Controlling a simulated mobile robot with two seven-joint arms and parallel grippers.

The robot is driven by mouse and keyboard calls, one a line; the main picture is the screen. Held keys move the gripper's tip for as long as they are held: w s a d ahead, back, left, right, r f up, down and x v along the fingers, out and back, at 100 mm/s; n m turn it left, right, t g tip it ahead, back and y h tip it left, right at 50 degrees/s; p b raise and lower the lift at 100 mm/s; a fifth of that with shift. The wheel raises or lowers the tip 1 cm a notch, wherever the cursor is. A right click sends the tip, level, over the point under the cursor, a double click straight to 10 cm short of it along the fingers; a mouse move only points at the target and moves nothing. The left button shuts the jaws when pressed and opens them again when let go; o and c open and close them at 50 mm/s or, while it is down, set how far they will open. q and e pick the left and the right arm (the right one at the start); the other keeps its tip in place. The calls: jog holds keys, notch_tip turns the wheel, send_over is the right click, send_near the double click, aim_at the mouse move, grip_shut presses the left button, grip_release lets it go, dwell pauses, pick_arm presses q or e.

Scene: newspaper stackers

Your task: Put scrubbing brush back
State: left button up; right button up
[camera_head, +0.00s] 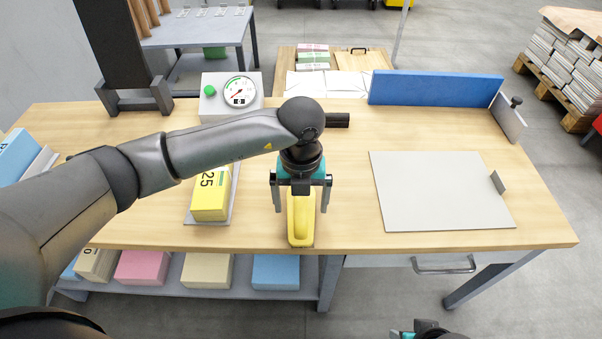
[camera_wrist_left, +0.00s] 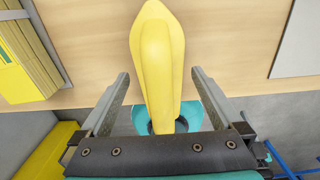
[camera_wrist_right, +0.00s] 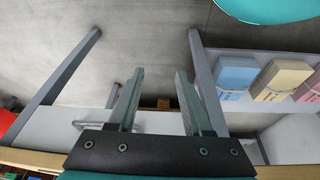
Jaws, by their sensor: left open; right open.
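The yellow scrubbing brush (camera_head: 301,222) lies near the front edge of the wooden table (camera_head: 345,205), in the middle. My left gripper (camera_head: 301,182) is above the brush, with its two fingers apart on either side of it. In the left wrist view the brush (camera_wrist_left: 158,60) runs between the open fingers, with a gap on both sides. The brush's bristles are hidden. My right gripper (camera_wrist_right: 158,75) is open and empty, low in front of the table, and only a bit of it shows at the bottom of the head view.
A yellow block marked 25 (camera_head: 210,196) sits on a grey plate left of the brush. A dial scale (camera_head: 236,100) stands behind. A grey board (camera_head: 440,190) lies at right before a blue panel (camera_head: 435,88). Coloured paper stacks (camera_head: 275,271) fill the lower shelf.

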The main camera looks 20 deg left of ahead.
pick_arm(q)
notch_tip(320, 180, up, 9)
jog(key=p, duration=0.3)
jog(key=shift+r+p, duration=0.1)
jog(key=shift+p, duration=0.2)
jog(key=shift+r, duration=0.95)
pick_arm(e)
jog(key=s+d+f+g, duration=0.1)
jog(key=s+f, duration=0.3)
jog(key=f, duration=0.4)
jog(key=shift+d+f, duration=0.2)
jog(key=shift+d, duration=0.05)
